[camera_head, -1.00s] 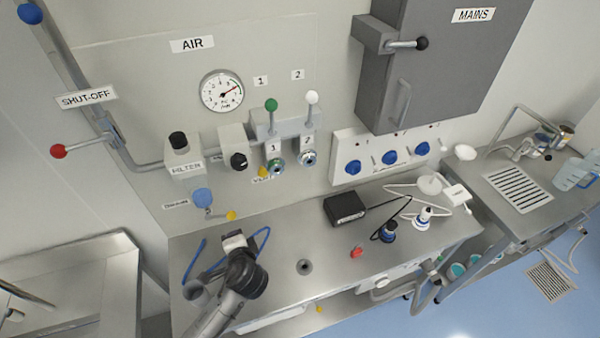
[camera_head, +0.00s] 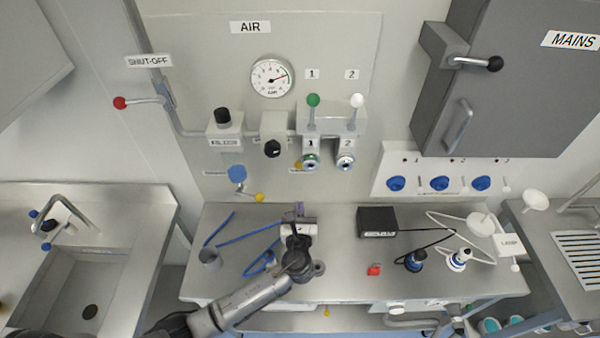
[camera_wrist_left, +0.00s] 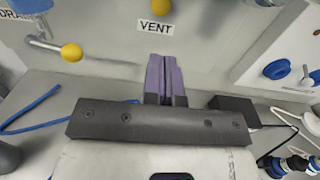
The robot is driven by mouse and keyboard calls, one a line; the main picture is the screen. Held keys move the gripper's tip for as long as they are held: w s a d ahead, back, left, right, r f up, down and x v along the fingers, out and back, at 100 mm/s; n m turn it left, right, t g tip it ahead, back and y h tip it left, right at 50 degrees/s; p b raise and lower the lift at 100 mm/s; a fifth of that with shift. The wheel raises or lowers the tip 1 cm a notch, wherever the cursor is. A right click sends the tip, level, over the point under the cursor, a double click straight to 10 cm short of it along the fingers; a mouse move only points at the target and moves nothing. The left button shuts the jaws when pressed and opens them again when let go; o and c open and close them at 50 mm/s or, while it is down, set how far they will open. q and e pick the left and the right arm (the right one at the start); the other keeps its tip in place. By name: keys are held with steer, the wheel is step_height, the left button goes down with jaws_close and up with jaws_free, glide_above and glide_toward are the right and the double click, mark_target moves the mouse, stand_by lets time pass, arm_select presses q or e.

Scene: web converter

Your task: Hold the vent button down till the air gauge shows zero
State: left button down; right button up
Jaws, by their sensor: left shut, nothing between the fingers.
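The yellow vent button (camera_wrist_left: 162,7) is at the top edge of the left wrist view, just above the VENT label (camera_wrist_left: 156,27). My left gripper (camera_wrist_left: 166,76) has purple fingers, shut and empty, pointing at the panel below the label and apart from the button. It also shows in the head view (camera_head: 299,209) above the bench. My right gripper is out of view.
A drain lever with a yellow knob (camera_wrist_left: 71,52) sticks out left of my fingers. Green (camera_head: 313,100) and white (camera_head: 357,101) valve levers stand above the button. A black box (camera_head: 377,221), red item (camera_head: 374,269) and blue hose (camera_head: 222,229) lie on the bench.

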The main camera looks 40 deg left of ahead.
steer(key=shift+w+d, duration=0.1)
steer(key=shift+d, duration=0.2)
arm_select(q)
steer(key=shift+w, duration=0.1)
steer(key=p, duration=0.2)
glide_toward(300, 167)
steer(key=x, duration=0.7)
steer(key=shift+a+r, duration=0.1)
steer(key=shift+r, duration=0.05)
steer(key=shift+w+a, duration=0.15)
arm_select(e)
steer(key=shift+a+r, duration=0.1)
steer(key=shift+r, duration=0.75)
